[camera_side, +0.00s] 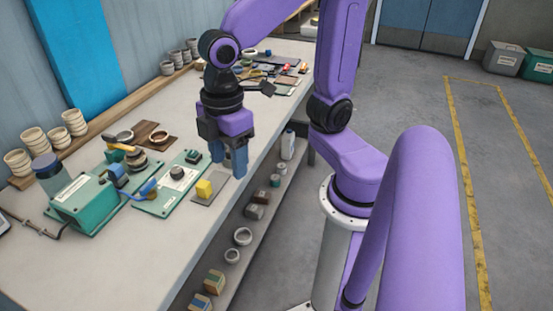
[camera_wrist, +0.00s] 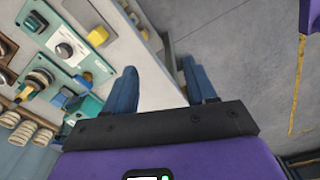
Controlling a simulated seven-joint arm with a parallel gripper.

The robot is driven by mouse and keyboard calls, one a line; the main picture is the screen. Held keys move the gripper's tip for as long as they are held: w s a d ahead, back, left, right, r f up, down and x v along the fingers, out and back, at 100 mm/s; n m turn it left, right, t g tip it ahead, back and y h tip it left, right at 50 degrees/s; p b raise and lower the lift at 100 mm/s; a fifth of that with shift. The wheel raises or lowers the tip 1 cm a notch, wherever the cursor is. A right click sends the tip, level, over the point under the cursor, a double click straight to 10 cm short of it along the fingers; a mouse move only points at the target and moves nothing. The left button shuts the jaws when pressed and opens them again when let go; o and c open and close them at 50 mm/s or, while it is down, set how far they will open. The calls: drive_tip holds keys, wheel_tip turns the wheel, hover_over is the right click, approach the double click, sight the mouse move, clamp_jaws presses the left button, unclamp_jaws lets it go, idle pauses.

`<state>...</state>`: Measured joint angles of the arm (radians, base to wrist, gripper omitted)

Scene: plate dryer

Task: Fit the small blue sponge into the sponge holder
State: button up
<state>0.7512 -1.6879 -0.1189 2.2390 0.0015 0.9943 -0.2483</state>
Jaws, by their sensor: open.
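My gripper (camera_side: 232,170) is open and empty above the bench's front edge. Its two blue fingers are apart in the wrist view (camera_wrist: 158,68), with bench edge and floor behind them. A small yellow block (camera_side: 204,188) stands on a flat grey plate (camera_side: 218,180), left of the fingers; it also shows in the wrist view (camera_wrist: 98,36). I cannot clearly pick out a small blue sponge. A small blue piece (camera_side: 117,175) is at the green machine, beside a blue handle (camera_side: 149,187). No sponge holder is clearly recognisable.
The green machine (camera_side: 85,205) stands on the left of the bench, with a green panel (camera_side: 173,190) bearing a dial beside it. Cups (camera_side: 75,122) line the back. Tools (camera_side: 258,75) lie at the far end. A lower shelf holds several items. The near bench surface is clear.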

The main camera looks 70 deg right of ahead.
drive_tip(key=s+d+f+m, duration=0.1)
drive_tip(key=s+d+f, duration=0.1)
drive_tip(key=s+d, duration=0.3)
drive_tip(key=s, duration=0.2)
drive_tip(key=shift+s+f, duration=0.3)
drive_tip(key=shift+s, duration=0.05)
idle(1.6)
